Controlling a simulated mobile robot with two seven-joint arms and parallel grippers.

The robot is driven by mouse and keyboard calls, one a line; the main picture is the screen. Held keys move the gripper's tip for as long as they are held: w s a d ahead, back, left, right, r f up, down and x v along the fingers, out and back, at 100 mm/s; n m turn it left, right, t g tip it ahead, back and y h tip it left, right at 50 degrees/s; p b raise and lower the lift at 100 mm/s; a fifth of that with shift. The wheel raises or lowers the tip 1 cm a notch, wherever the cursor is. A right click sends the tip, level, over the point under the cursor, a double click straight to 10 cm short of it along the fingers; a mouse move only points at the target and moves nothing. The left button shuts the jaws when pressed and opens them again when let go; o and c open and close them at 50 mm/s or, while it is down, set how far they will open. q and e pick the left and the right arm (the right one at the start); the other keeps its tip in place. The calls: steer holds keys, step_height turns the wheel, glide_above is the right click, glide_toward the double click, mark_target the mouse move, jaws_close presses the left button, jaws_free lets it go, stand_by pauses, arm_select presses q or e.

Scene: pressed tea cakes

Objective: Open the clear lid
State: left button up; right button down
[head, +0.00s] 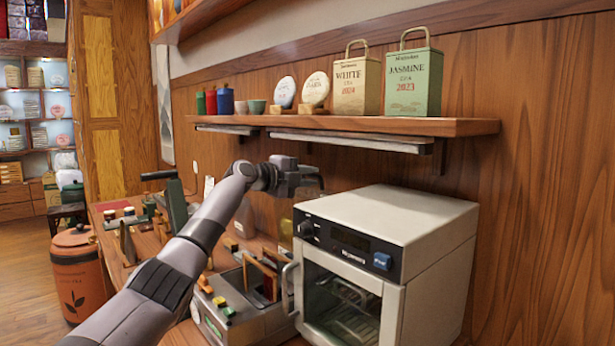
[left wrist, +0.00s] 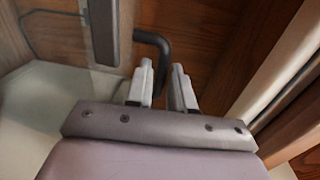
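My left gripper (head: 312,180) is raised in front of the wall, below the shelf and up and left of the white oven. In the head view I cannot make out the lid clearly. My right gripper is out of view.
The white oven (head: 400,225) with a glass door stands at the right of the counter. A metal machine (head: 242,312) with wooden dividers is beside it. The shelf (head: 400,124) above holds tins and tea cakes. An orange bin (head: 78,275) stands at the left.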

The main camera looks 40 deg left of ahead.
mark_target(298, 192)
arm_select(q)
jaws_close()
steer(key=s+b, duration=0.1)
steer(key=b, duration=0.2)
steer(key=s+t+b, duration=0.1)
steer(key=b, duration=0.1)
steer(key=shift+s+a+f+b, duration=0.1)
steer(key=shift+s+f+b, duration=0.2)
steer(key=shift+b, duration=0.1)
steer(key=shift+s+t+b, duration=0.25)
steer(key=shift+t+b, duration=0.05)
steer(key=shift+b, duration=0.05)
steer(key=shift+s+r, duration=0.1)
steer(key=shift+s, duration=0.2)
steer(key=shift+s+r+b, duration=0.2)
steer(key=shift+s+b, duration=0.05)
steer(key=shift+b, duration=0.1)
